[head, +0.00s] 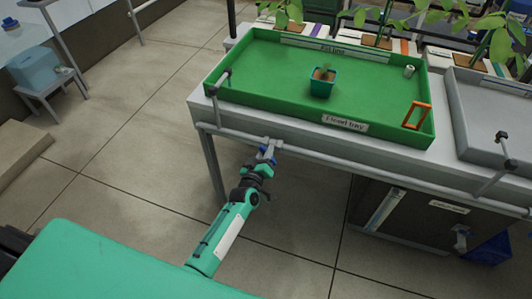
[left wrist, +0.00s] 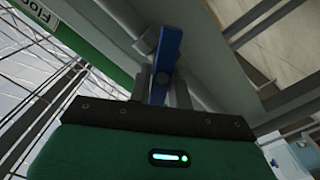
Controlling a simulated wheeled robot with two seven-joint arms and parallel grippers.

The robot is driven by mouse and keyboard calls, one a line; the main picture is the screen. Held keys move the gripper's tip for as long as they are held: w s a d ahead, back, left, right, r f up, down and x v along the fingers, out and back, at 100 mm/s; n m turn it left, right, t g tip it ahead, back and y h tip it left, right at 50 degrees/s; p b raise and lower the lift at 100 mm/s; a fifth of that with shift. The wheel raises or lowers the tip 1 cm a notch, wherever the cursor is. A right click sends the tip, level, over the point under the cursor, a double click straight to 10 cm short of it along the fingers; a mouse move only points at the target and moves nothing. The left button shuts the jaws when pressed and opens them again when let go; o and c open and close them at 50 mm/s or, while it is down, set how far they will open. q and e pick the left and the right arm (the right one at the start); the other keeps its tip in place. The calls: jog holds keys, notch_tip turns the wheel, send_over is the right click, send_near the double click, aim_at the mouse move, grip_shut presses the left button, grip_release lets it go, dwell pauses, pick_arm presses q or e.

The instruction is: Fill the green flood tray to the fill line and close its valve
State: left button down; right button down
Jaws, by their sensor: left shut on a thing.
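The green flood tray (head: 270,110) lies on a pale bench, with a "Flood tray" label (head: 344,123) on its front wall and a fill line label (head: 335,50) on its back wall. I cannot make out a water level in it. A grey spout (head: 222,84) reaches over its left end. My left gripper (head: 267,155) is at the pipe below the tray's front edge, shut on the blue valve handle. In the left wrist view the blue valve handle (left wrist: 167,52) stands between the two fingers. My right gripper is not in view.
A potted seedling (head: 322,87), an orange frame (head: 417,115) and a small white cylinder (head: 409,71) are in the tray. A grey tray (head: 490,120) with its own spout (head: 503,140) is at the right.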

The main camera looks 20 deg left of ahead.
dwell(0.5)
pick_arm(q)
jog(key=c, duration=1.4)
grip_release()
jog(key=shift+o, duration=0.2)
jog(key=s, duration=1.3)
jog(key=shift+s+a, duration=0.3)
jog(key=shift+s, duration=0.1)
